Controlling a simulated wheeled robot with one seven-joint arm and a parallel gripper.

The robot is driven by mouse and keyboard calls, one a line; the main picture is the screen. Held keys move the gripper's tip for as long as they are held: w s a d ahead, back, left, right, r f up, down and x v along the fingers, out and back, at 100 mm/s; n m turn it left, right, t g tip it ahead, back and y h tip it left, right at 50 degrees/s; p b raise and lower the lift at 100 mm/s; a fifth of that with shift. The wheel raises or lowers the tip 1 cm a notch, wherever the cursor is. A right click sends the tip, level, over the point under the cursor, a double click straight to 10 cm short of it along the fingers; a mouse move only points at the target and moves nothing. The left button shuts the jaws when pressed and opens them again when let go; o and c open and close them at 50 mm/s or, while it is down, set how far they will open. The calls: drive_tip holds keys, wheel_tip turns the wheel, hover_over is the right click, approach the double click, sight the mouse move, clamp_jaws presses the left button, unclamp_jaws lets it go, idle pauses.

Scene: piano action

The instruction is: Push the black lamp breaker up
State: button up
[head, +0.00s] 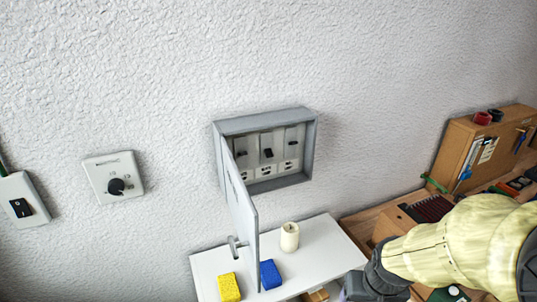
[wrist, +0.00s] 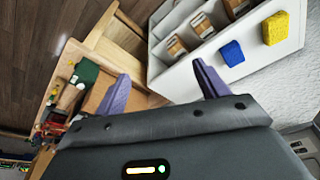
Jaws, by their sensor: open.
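A grey breaker box (head: 317,150) is set on the white wall, its door (head: 241,215) swung open toward me. Inside are three switches side by side with small black levers. The middle black lever (head: 268,153) looks the largest; the labels are too small to read, so I cannot tell which is the lamp breaker or surely its position. My gripper (wrist: 163,85) has two purple fingers spread wide with nothing between them. In the head view it is at the bottom, right of and below the box, mostly cut off by the frame and apart from the breakers.
A white cabinet (head: 330,245) under the box carries a cream cylinder (head: 289,237), a blue block (head: 269,274) and a yellow block (head: 229,287). The open door juts out left of the breakers. A dial plate (head: 114,178) and a black switch (head: 20,208) are farther left. A cluttered wooden bench is right.

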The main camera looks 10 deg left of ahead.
drive_tip(key=shift+w+f, duration=0.1)
drive_tip(key=shift+w, duration=0.1)
drive_tip(key=c, duration=0.7)
drive_tip(key=shift+w+a+f+m, duration=0.5)
drive_tip(key=shift+w+a+f, duration=0.55)
drive_tip(key=shift+w, duration=0.2)
clamp_jaws()
drive_tip(key=w+a+f+m+t+y+b, duration=0.15)
drive_tip(key=w+a+f+m+y, duration=0.3)
drive_tip(key=a, duration=0.45)
drive_tip(key=w+a+f+m+t+y, duration=0.25)
drive_tip(key=w+a+m, duration=0.25)
drive_tip(key=w+a, duration=0.3)
drive_tip(key=w+a+r+m+t+y+b, duration=0.1)
drive_tip(key=w+a+r+m+t+y, duration=0.25)
drive_tip(key=a+r+m, duration=0.35)
drive_tip(key=w+d+r+m+t, duration=0.6)
drive_tip(key=r+m, duration=0.4)
drive_tip(key=m, duration=0.2)
drive_tip(key=shift+w+d+r+t+h+b, duration=0.2)
drive_tip(key=shift+w+t+h+b, duration=0.2)
drive_tip(key=shift+t, duration=0.15)
drive_tip(key=shift+m, duration=0.25)
